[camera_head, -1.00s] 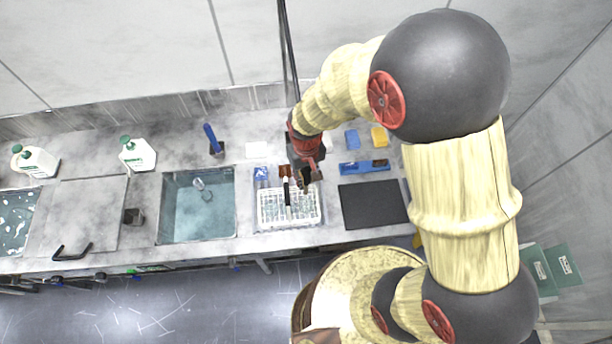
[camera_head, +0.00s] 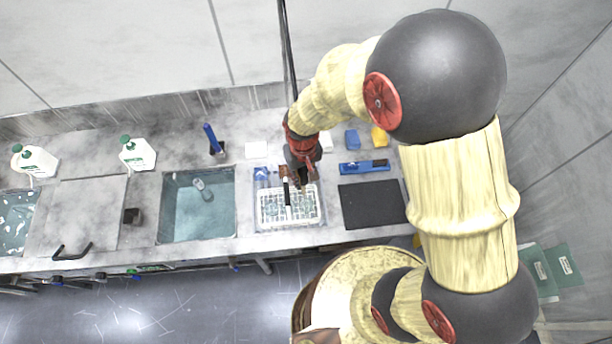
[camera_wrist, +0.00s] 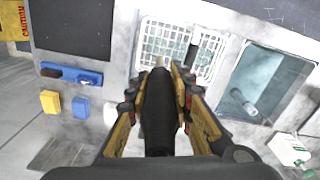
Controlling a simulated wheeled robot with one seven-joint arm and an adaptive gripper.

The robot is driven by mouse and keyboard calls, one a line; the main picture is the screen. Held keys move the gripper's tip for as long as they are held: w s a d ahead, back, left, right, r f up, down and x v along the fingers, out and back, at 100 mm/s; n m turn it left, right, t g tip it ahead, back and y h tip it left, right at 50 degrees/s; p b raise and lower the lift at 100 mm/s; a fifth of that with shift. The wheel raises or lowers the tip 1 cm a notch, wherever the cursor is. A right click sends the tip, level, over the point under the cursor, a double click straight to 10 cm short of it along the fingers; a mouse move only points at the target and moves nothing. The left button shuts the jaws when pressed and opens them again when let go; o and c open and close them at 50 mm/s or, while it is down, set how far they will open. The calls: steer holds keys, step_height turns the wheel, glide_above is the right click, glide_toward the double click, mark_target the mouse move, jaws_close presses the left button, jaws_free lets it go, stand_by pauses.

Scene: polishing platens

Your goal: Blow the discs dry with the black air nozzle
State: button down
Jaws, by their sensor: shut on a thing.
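My gripper (camera_head: 300,178) is above the back edge of a white rack (camera_head: 290,221) in a tray on the counter. In the wrist view my gripper (camera_wrist: 163,75) is shut on the black air nozzle (camera_wrist: 158,115), which lies between the two fingers and points toward the rack (camera_wrist: 150,45). A dark hose (camera_head: 288,50) runs up from my gripper in the head view. Pale discs seem to sit in the rack's slots, too small to tell apart. A black bar (camera_head: 287,192) with a light end crosses the rack.
A sink (camera_head: 197,215) with water is left of the rack. A black mat (camera_head: 371,204) and a blue tool (camera_head: 364,167) lie to the right. Blue (camera_head: 352,139) and yellow (camera_head: 379,137) blocks are behind.

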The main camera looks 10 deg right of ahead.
steer(key=shift+w+a, duration=0.1)
steer(key=shift+a, duration=2.8)
steer(key=a+b, duration=0.1)
steer(key=a, duration=0.5)
steer(key=shift+w+a+r, duration=0.1)
steer(key=shift+w, duration=0.05)
stand_by(0.6)
steer(key=shift+r+p, duration=1.45)
steer(key=shift+r, duration=1)
